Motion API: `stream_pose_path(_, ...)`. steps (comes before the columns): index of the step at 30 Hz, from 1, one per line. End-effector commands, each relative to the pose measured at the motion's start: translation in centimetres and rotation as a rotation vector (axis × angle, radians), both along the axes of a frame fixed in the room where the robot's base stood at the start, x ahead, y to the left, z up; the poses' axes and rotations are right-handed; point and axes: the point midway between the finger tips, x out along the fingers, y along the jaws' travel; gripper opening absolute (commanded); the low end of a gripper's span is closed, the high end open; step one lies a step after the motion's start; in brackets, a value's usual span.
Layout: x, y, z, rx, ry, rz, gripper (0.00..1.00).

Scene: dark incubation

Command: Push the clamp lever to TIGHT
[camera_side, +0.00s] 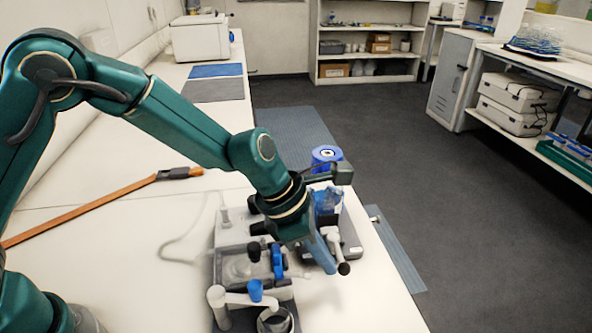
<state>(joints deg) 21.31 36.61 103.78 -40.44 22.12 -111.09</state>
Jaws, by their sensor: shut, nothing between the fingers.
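My gripper (325,262) points down over the right part of a bench-top apparatus. Its fingers are shut with nothing between them. A pale lever with a black ball knob (344,268) sits right beside the fingertips; whether they touch it I cannot tell. This looks like the clamp lever, but no TIGHT marking is readable. The apparatus has a light grey base (228,238) and a blue upright part (278,262) left of my gripper. My wrist hides some of the apparatus behind it.
A blue-capped white tube (255,290) and a round open cup (275,321) stand at the front. A blue round container (326,154) is behind my wrist. An orange-brown strap (100,204) lies on the white bench (160,225) at left. The bench's right edge is close by.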

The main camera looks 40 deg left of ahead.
Motion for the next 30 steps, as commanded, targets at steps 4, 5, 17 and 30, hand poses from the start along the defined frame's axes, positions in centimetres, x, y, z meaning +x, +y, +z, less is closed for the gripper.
stream_pose_path(4,0.1,-0.4,0.0,-0.001,-0.001,-0.002,0.0)
stream_pose_path(5,0.2,-0.5,0.0,-0.001,-0.001,-0.003,0.0)
stream_pose_path(17,0.9,-1.7,0.0,0.0,-0.003,0.133,0.0)
stream_pose_path(30,1.5,-2.6,0.0,0.0,0.0,0.131,0.0)
